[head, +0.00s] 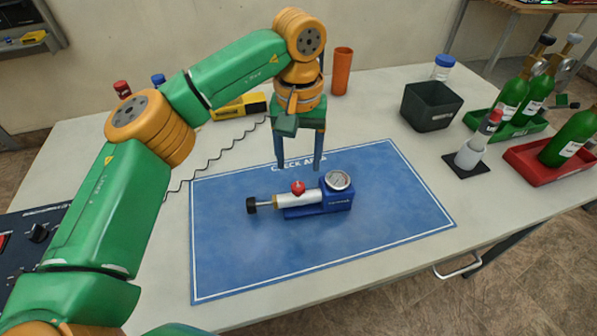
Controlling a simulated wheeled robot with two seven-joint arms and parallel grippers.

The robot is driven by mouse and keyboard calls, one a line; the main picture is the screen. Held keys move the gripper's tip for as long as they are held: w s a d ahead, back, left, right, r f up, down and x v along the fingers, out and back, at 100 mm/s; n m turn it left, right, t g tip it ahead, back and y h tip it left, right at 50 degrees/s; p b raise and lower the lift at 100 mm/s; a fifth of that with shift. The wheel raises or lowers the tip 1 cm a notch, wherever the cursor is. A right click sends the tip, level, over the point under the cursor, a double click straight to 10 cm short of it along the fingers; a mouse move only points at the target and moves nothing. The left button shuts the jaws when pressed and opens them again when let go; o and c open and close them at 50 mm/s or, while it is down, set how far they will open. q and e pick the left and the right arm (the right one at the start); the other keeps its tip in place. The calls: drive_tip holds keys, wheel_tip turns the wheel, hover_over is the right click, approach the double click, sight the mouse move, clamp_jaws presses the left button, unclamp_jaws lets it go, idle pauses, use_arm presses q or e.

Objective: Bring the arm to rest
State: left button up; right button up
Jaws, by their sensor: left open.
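My left arm comes in from the left and bends down over the table. My left gripper (300,167) is open, its two fingers pointing down and empty. It hangs near the back edge of the blue check area mat (240,257), above or just behind the blue pump-like device (338,199). The device lies on the mat with a silver barrel, a black knob at its left end, a small red knob on top and a round gauge. The fingers appear apart from it. My right gripper is not in view.
A black bin (430,107), an orange cup (342,71) and a yellow device (238,106) stand at the back. Green cylinders lie in a green tray (507,123) and a red tray (545,163) at right. A dark control panel (32,245) is at left. The mat's front is clear.

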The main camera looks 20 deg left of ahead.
use_arm(q)
drive_tip(key=shift+r, duration=0.35)
